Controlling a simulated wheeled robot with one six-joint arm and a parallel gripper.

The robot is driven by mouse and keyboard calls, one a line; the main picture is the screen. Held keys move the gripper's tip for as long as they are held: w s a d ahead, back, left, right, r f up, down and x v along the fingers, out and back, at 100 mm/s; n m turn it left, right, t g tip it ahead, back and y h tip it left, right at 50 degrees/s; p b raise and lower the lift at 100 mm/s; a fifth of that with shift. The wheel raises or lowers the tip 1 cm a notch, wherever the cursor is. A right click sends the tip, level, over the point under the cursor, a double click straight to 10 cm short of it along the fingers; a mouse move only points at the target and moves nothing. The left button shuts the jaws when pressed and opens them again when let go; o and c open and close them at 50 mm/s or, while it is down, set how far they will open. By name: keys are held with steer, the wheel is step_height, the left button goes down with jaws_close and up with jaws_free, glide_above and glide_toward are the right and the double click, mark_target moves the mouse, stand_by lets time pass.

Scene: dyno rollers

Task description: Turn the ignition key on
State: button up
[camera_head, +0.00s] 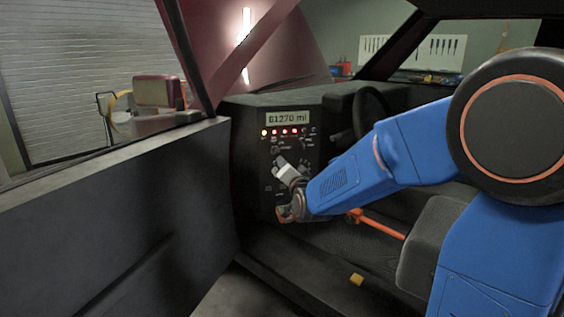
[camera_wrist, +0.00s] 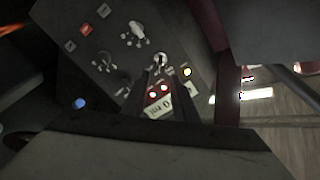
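The dashboard panel (camera_head: 252,190) faces me inside the car, with a lit display (camera_head: 288,118) reading about 61270 mi. A row of lamps (camera_head: 284,131) under it glows, one yellow and several red. My gripper (camera_head: 289,166) is close in front of the panel, below the lamps. In the wrist view the panel (camera_wrist: 112,48) appears turned round, and a small silver piece (camera_wrist: 160,59) shows near the dark fingers. Whether this is the ignition key, and whether the fingers touch it, I cannot tell. The finger gap is too dark to judge.
The open car door (camera_head: 120,215) fills the left side. The steering wheel (camera_head: 372,112) is just right of the panel, behind my arm. The seat (camera_head: 425,240) and an orange lever (camera_head: 378,224) are lower right. Other switches and a white knob (camera_wrist: 137,31) surround the silver piece.

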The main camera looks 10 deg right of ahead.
steer(key=s, duration=0.6)
steer(key=shift+s, duration=0.15)
steer(key=shift+d, duration=0.1)
steer(key=s+d+f+n+g, duration=0.2)
steer(key=s+f+n+g, duration=0.1)
steer(key=s, duration=1)
steer(key=s+d+f+n+g, duration=0.2)
steer(key=s+f+n+g, duration=0.1)
steer(key=s, duration=1)
steer(key=s+d+f+n+g, duration=0.2)
steer(key=s+f+g, duration=0.3)
steer(key=s, duration=0.7)
steer(key=shift+s+d+n+g, duration=0.25)
steer(key=shift+s+n+g, duration=0.15)
steer(key=shift+g, duration=0.7)
steer(key=shift+w, duration=0.15)
